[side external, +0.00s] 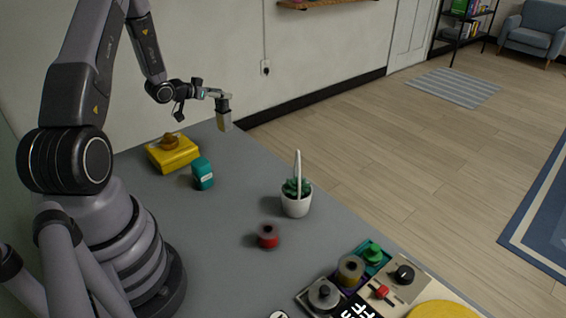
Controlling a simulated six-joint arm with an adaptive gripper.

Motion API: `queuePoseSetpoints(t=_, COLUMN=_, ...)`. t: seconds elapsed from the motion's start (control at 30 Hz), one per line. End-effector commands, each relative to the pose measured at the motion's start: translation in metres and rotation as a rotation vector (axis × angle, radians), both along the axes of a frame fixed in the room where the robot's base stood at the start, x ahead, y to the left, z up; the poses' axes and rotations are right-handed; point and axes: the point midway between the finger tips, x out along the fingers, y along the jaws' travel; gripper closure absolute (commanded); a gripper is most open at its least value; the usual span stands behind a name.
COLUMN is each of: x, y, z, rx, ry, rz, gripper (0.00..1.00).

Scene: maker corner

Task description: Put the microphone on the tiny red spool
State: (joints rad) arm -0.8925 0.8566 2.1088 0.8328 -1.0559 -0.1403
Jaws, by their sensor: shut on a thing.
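My gripper (221,101) is raised above the far part of the grey table, near its far edge. It is shut on a small grey block-like thing (224,118) with a yellowish lower part, which hangs below the fingers. The thing is too small to tell for sure whether it is the microphone; I see no other clear microphone. The tiny red spool (268,237) stands upright on the table near the middle, with nothing on it. My gripper is well behind it and to its left.
A yellow box (174,155) with a brown thing (169,141) on top and a teal container (202,174) stand at the back left. A potted plant (296,203) stands behind the spool. A panel with several knobs (404,274) lies at front right. Table around the spool is clear.

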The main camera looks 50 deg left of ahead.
Motion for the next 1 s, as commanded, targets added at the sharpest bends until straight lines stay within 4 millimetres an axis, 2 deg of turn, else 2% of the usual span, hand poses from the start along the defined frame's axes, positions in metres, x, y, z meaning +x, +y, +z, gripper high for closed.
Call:
queuePoseSetpoints(t=0.03, x=0.001, y=-0.001, z=0.008, rx=0.004, ry=-0.004, rz=-0.005, gripper=0.95)
queuePoseSetpoints(t=0.13, x=0.005, y=-0.013, z=0.017, rx=0.004, ry=-0.001, rz=-0.047, gripper=0.95)
queuePoseSetpoints(t=0.23, x=0.012, y=-0.042, z=0.021, rx=0.012, ry=0.002, rz=-0.151, gripper=0.95)
queuePoseSetpoints(t=0.37, x=0.020, y=-0.105, z=0.025, rx=0.023, ry=0.005, rz=-0.377, gripper=0.95)
queuePoseSetpoints(t=0.47, x=0.017, y=-0.162, z=0.028, rx=0.032, ry=0.007, rz=-0.587, gripper=0.95)
queuePoseSetpoints(t=0.57, x=0.005, y=-0.218, z=0.032, rx=0.036, ry=0.006, rz=-0.802, gripper=0.95)
queuePoseSetpoints(t=0.7, x=-0.026, y=-0.288, z=0.037, rx=0.034, ry=0.003, rz=-1.109, gripper=0.95)
queuePoseSetpoints(t=0.83, x=-0.063, y=-0.336, z=0.043, rx=0.022, ry=0.000, rz=-1.363, gripper=0.95)
queuePoseSetpoints(t=0.9, x=-0.082, y=-0.354, z=0.045, rx=0.015, ry=-0.002, rz=-1.477, gripper=0.95)
queuePoseSetpoints(t=1.0, x=-0.103, y=-0.370, z=0.048, rx=0.008, ry=-0.001, rz=-1.596, gripper=0.95)
